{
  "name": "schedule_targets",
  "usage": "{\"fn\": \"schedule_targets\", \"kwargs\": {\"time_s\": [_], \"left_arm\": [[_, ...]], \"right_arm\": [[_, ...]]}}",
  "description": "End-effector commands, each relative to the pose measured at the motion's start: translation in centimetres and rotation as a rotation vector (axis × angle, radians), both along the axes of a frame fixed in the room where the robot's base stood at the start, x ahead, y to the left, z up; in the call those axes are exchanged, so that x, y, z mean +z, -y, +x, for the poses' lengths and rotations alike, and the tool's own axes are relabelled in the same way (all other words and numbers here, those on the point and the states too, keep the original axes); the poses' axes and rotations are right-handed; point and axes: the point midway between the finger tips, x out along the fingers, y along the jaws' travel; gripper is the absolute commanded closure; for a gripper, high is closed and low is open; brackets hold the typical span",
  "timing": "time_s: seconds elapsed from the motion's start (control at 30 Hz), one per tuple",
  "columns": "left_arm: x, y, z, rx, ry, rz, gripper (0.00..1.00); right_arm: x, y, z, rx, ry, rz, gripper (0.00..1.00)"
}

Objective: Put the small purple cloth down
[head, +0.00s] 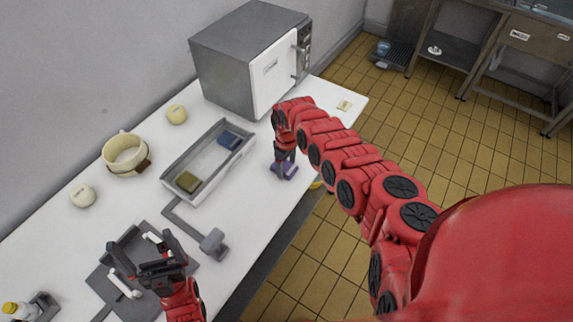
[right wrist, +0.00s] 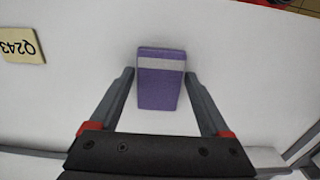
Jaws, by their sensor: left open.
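The small purple cloth (right wrist: 160,88) has a pale band across it and lies between the two fingertips of my right gripper (right wrist: 158,77). The fingertips are at its two sides; I cannot tell whether they press on it. In the head view the cloth (head: 284,171) is at or just above the white counter's front edge, right of the long tray, directly under my right gripper (head: 285,158). My left gripper (head: 161,262) is open over a dark grey tray at lower left.
A grey tray (head: 244,148) holds a blue and an olive cloth. A microwave (head: 240,60) stands behind. A label card (head: 344,105) lies near the counter's far right end. A scale-like grey tool (head: 213,243) lies in front. Bare counter (head: 262,138) surrounds the purple cloth.

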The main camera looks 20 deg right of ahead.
Motion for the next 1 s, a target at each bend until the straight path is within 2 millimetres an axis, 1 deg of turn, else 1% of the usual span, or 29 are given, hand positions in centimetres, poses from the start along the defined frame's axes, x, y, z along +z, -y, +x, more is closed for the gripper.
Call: {"fn": "schedule_targets", "kwargs": {"time_s": [0.03, 0.07, 0.1, 0.3, 0.47, 0.6, 1.0], "left_arm": [[0.0, 0.0, 0.0, 0.0, 0.0, 0.0, 0.0], [0.0, 0.0, 0.0, 0.0, 0.0, 0.0, 0.0], [0.0, 0.0, 0.0, 0.0, 0.0, 0.0, 0.0], [0.1, 0.0, 0.0, 0.0, 0.0, 0.0, 0.0], [0.3, 0.0, 0.0, 0.0, 0.0, 0.0, 0.0], [0.5, 0.0, 0.0, 0.0, 0.0, 0.0, 0.0], [-1.6, 0.0, 0.0, 0.0, 0.0, 0.0, 0.0]], "right_arm": [[0.1, 0.0, 0.0, 0.0, 0.0, 0.0, 0.08], [0.1, 0.0, 0.0, 0.0, 0.0, 0.0, 0.03], [0.1, 0.0, 0.0, 0.0, 0.0, 0.0, 0.0], [0.1, 0.0, 0.0, 0.0, 0.001, 0.001, 0.0], [1.1, 0.1, 0.1, -0.002, 0.003, 0.001, 0.0], [3.1, 0.3, 0.0, -0.002, 0.0, -0.002, 0.0], [10.5, 0.2, 0.2, -0.002, 0.006, -0.003, 0.0]]}}
